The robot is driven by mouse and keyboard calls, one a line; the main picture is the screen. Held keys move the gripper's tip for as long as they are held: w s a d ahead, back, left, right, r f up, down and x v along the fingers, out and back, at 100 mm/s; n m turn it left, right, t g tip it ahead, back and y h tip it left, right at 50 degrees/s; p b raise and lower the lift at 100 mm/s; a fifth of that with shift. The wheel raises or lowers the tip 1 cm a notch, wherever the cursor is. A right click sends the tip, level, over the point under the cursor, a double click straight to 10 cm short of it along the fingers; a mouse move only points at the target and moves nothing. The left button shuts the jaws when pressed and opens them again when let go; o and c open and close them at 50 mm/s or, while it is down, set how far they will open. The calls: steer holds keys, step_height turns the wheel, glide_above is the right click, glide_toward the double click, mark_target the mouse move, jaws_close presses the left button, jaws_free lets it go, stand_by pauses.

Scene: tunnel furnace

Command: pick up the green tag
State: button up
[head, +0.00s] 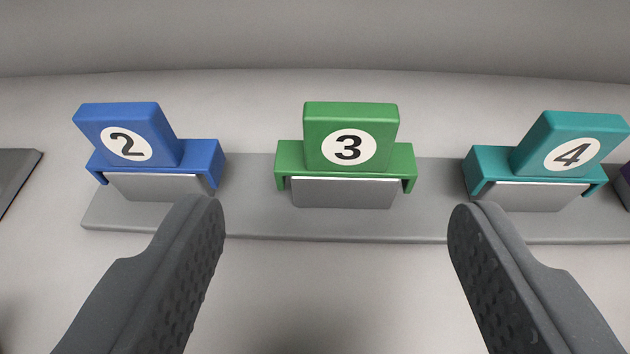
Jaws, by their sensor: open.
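The green tag (310,140), marked 3 on a white disc, stands upright near the middle of the head view. Its lower part sits over a grey block (343,194) on a long grey strip. My gripper (335,220) is open and empty. Its two dark, ridged fingers reach in from the bottom left and bottom right. The green tag lies beyond the fingertips, roughly centred between them, and no finger appears to touch it.
A blue tag (168,125) marked 2 stands to the left, beyond the left finger. A teal tag (546,133) marked 4 stands to the right, beyond the right finger. The grey strip (300,228) has bare gaps between the tags. A dark edge shows at far left.

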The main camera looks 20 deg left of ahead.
mark_target(351, 143)
steer(key=shift+d+b+x, duration=0.1)
steer(key=shift+b+x, duration=0.1)
steer(key=shift+x, duration=0.6)
steer(key=shift+d+b+x, duration=0.15)
steer(key=shift+b+x, duration=0.05)
steer(key=shift+x, duration=0.6)
steer(key=b+x, duration=0.1)
steer(key=x, duration=0.3)
steer(key=shift+w+f, duration=0.1)
steer(key=shift+w, duration=0.05)
steer(key=shift+d, duration=0.1)
steer(key=c, duration=1.1)
